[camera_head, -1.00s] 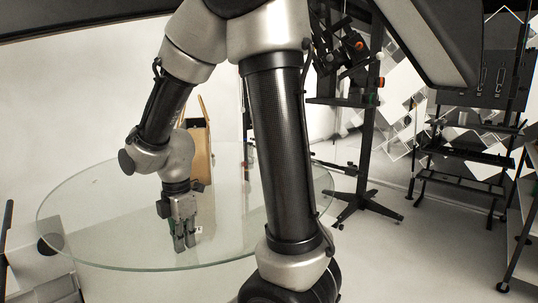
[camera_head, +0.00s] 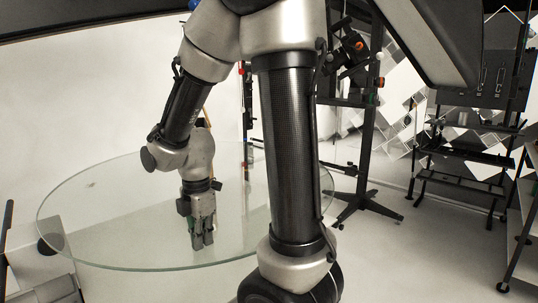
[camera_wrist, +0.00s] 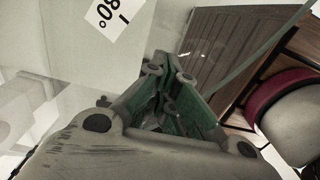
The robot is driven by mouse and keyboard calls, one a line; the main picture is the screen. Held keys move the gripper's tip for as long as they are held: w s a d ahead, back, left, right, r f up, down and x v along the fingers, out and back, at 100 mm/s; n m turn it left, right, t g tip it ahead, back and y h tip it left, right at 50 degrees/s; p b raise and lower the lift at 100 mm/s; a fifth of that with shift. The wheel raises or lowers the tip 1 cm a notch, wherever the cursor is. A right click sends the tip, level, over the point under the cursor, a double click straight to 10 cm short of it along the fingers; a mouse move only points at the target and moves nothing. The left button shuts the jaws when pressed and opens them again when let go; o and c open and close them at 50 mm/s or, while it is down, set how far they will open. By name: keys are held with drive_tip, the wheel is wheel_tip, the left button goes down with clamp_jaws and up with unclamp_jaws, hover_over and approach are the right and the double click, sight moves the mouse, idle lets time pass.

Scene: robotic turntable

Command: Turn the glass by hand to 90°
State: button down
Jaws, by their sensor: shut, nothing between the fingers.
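The glass (camera_head: 110,222) is a large, round, clear disc lying level, with a pale green edge, left of centre in the head view. My gripper (camera_head: 203,245) points down over the near part of the disc, with its fingertips at or close to the surface; I cannot tell whether they touch. It is shut and empty. In the wrist view my gripper (camera_wrist: 165,65) shows green inner fingers drawn together. A white label (camera_wrist: 108,18) with black digits, seemingly 180°, lies above left of the fingers, partly cut off. My arm hides the disc's right part.
A black stand (camera_head: 365,170) with a wheeled foot is right of the disc, with a black rack (camera_head: 470,150) farther right. The wrist view shows a brown slatted panel (camera_wrist: 235,45) and a red-rimmed pale object (camera_wrist: 290,115). Open floor lies at the right front.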

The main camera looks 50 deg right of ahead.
sight(248, 235)
drive_tip(key=shift+s+d+f, duration=0.1)
drive_tip(key=shift+s+d, duration=0.45)
drive_tip(key=shift+d, duration=0.2)
drive_tip(key=shift+s+d, duration=0.35)
drive_tip(key=shift+d, duration=0.35)
drive_tip(key=shift+s+d, duration=0.3)
drive_tip(key=shift+d, duration=0.35)
drive_tip(key=shift+s+d+r, duration=0.1)
drive_tip(key=shift+s+d, duration=0.2)
drive_tip(key=shift+d, duration=0.55)
drive_tip(key=shift+s+d+r, duration=0.1)
drive_tip(key=shift+s+d, duration=0.2)
drive_tip(key=shift+d, duration=0.55)
drive_tip(key=shift+d, duration=0.1)
drive_tip(key=shift+s+d+f, duration=0.1)
drive_tip(key=shift+s+d, duration=0.2)
drive_tip(key=shift+d, duration=0.55)
drive_tip(key=shift+s+d+f, duration=0.1)
drive_tip(key=shift+s+d, duration=0.2)
drive_tip(key=shift+d, duration=0.55)
drive_tip(key=shift+s+d+r, duration=0.1)
drive_tip(key=shift+s+d, duration=0.1)
drive_tip(key=shift+d, duration=0.7)
drive_tip(key=shift+s+d+r, duration=0.1)
drive_tip(key=shift+s+d, duration=0.1)
drive_tip(key=shift+d, duration=0.65)
drive_tip(key=shift+d, duration=0.1)
